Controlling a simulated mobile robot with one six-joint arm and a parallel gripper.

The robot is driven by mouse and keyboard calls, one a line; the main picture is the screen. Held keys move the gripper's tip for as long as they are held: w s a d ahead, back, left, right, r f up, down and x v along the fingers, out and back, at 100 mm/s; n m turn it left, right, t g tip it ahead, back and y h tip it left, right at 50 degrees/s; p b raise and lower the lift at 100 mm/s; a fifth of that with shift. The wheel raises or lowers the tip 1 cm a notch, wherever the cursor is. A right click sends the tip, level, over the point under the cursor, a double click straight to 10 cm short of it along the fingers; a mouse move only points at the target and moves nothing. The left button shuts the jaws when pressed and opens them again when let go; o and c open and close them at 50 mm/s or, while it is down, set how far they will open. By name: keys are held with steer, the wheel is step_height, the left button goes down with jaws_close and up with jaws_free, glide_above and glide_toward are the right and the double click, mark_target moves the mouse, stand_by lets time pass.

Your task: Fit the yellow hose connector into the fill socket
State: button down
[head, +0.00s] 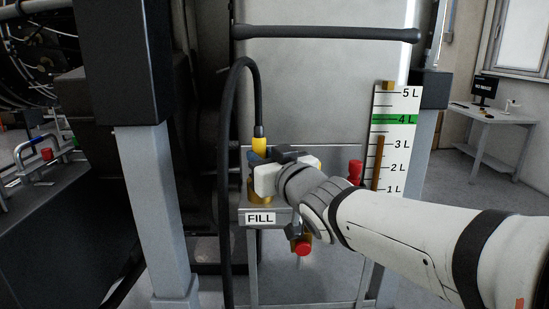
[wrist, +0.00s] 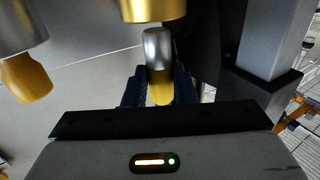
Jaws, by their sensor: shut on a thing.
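The yellow hose connector (head: 259,146) hangs upright at the end of a black hose (head: 256,100). My gripper (head: 257,160) is shut on it; the wrist view shows the dark blue fingers (wrist: 159,88) on either side of the connector's yellow body (wrist: 160,92). Its silver end (wrist: 157,48) points at the brass fill socket (wrist: 153,9). In the head view the socket (head: 259,193) is below my gripper, above the FILL label (head: 260,218), and partly hidden. The silver end and the socket look close and roughly in line; I cannot tell whether they touch.
A red-capped fitting (head: 303,247) is below my wrist, and another red fitting (head: 355,172) stands to the right beside the level gauge (head: 391,150). A grey post (head: 160,210) stands left. A silver and yellow fitting (wrist: 25,75) is at the left in the wrist view.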

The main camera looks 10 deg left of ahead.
steer(key=shift+f+b, duration=1.9)
steer(key=shift+f, duration=0.1)
steer(key=c, duration=1.1)
jaws_free()
steer(key=v, duration=0.8)
steer(key=shift+p, duration=0.45)
